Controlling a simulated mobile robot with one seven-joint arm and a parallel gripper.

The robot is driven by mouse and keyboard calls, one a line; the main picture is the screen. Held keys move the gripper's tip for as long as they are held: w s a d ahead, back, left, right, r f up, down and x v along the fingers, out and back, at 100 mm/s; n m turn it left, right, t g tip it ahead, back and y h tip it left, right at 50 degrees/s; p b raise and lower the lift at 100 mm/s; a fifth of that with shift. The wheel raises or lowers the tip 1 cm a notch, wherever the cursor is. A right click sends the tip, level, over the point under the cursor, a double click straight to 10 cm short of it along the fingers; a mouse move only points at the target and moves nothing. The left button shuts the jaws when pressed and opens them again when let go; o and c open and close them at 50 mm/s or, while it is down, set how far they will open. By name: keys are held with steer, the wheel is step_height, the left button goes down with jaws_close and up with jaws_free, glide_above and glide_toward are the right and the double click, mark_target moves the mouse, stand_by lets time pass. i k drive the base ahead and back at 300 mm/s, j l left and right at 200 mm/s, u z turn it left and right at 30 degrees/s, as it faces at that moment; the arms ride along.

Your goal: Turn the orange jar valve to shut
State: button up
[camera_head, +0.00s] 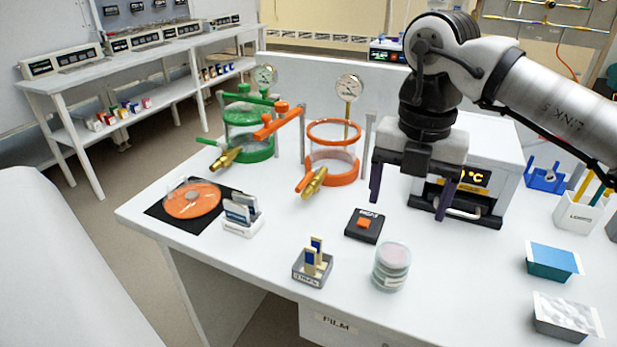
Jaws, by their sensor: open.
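The orange jar (333,155) stands toward the back of the white table, a clear vessel with an orange rim and base and a gauge (348,88) behind it. Its brass valve (314,184) sticks out at the front left of the base, with an orange handle (304,183) beside it. I cannot tell the valve's exact setting. My gripper (408,196) is open and empty, pointing down to the right of the jar, in front of a white oven. It is apart from the valve, and nothing is between its fingers.
A green jar (248,140) with its own brass valve (227,158) stands left of the orange one. The white oven (497,150) is behind my gripper. A black box with an orange button (365,226) and clear dishes (391,267) stand in front.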

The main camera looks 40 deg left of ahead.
mark_target(315, 168)
steer(key=i+j+u, duration=0.1)
steer(key=j+u, duration=0.25)
steer(key=i+j+u, duration=0.1)
steer(key=j+u, duration=0.25)
steer(key=i+j+u, duration=0.2)
steer(key=j+u, duration=0.15)
steer(key=j, duration=0.1)
